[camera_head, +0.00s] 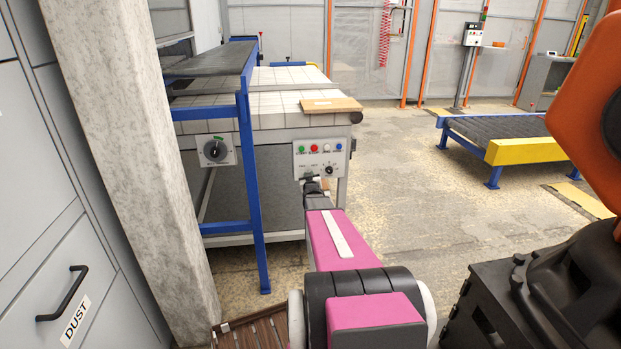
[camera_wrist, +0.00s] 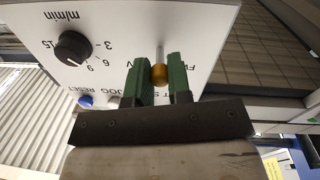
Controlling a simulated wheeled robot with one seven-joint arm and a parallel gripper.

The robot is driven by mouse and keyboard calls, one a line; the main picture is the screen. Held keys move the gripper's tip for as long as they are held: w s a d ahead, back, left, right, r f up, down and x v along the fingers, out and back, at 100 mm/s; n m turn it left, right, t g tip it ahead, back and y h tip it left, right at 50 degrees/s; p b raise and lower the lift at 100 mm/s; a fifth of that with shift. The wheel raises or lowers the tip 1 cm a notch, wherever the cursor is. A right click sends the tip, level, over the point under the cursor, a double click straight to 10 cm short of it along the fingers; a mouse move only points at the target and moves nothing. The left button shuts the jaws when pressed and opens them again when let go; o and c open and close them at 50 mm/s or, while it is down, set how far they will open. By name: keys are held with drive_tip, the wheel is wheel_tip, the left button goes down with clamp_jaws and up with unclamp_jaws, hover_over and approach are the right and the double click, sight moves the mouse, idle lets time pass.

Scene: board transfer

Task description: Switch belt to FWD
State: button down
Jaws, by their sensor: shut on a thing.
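The white control panel (camera_head: 322,157) is on the near end of the belt machine, with a row of coloured buttons above a black speed knob. In the wrist view the panel (camera_wrist: 130,20) appears upside down, with the m/min knob (camera_wrist: 73,48) at left. A thin metal switch lever with a brass ball end (camera_wrist: 159,75) stands out beside partly hidden FWD and REV lettering. My gripper (camera_wrist: 160,82) has its green fingers shut on the lever, one on each side of the ball. In the head view my gripper (camera_head: 312,179) reaches the panel's lower left, hiding the lever.
A wooden board (camera_head: 331,105) lies on the near end of the pale slatted belt (camera_head: 250,118). A blue frame post (camera_head: 251,190) and a rotary switch box (camera_head: 215,150) stand left of the panel. Open floor (camera_head: 400,150) lies right, before a yellow-ended roller conveyor (camera_head: 525,151).

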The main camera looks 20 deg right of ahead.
drive_tip(key=shift+w+a+m+g+h, duration=0.15)
drive_tip(key=shift+a+m+g+h, duration=0.15)
drive_tip(key=shift+m+g+h, duration=0.5)
drive_tip(key=shift+w+a+m+g+h, duration=0.2)
drive_tip(key=shift+m+h, duration=0.4)
drive_tip(key=shift+h, duration=0.6)
drive_tip(key=shift+a+m+g+h, duration=0.15)
drive_tip(key=shift+m+g+h, duration=0.25)
drive_tip(key=shift+h, duration=0.2)
drive_tip(key=c, duration=1.1)
unclamp_jaws()
drive_tip(key=shift+o, duration=0.2)
drive_tip(key=shift+s+a, duration=0.1)
drive_tip(key=v, duration=1)
drive_tip(key=shift+s+a, duration=0.2)
drive_tip(key=shift+s, duration=0.1)
